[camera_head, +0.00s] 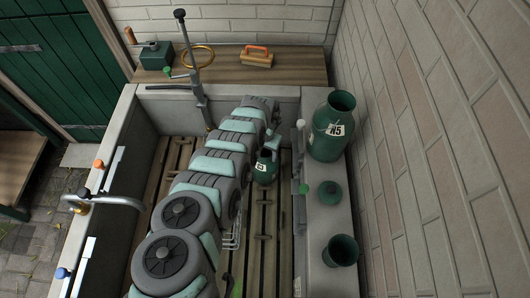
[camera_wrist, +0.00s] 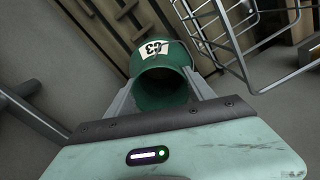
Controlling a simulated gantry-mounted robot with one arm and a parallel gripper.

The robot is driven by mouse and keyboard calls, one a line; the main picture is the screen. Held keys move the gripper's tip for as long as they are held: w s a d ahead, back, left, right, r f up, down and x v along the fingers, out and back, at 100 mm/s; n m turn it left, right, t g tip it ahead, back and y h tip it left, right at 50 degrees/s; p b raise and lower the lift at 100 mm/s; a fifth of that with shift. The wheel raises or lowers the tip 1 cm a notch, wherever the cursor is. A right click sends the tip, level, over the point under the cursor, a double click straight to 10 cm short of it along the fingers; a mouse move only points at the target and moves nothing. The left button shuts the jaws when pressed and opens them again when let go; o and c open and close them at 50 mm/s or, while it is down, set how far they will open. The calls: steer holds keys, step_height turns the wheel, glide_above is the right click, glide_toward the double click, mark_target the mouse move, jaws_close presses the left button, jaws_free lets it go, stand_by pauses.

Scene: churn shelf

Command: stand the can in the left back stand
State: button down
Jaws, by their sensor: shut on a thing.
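The small green can (camera_head: 265,171) has a white label and stands roughly upright in the slatted trough, beyond the middle of my arm. In the wrist view the can (camera_wrist: 158,70) shows its dark open mouth towards me and a label that looks like "C3". My gripper (camera_wrist: 163,88) is shut on the can near its mouth, one finger on each side. In the head view my arm partly covers the gripper. A wire rack (camera_wrist: 245,35) stands beside the can at the right in the wrist view; part of it (camera_head: 231,235) shows under my arm. I cannot tell which stand is the left back one.
The right ledge holds a large green churn (camera_head: 329,142) marked "N5", a green lid-like piece (camera_head: 331,192) and a green pot (camera_head: 341,251). A tap (camera_head: 105,202) crosses the left wall. The back bench (camera_head: 310,70) holds a brush (camera_head: 257,57). An upright post (camera_head: 188,55) rises behind the trough.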

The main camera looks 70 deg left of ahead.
steer(key=shift+c, duration=1.8)
jaws_free()
steer(key=shift+f, duration=0.15)
step_height(320, 180, up, 12)
steer(key=p, duration=0.2)
steer(key=shift+p, duration=0.35)
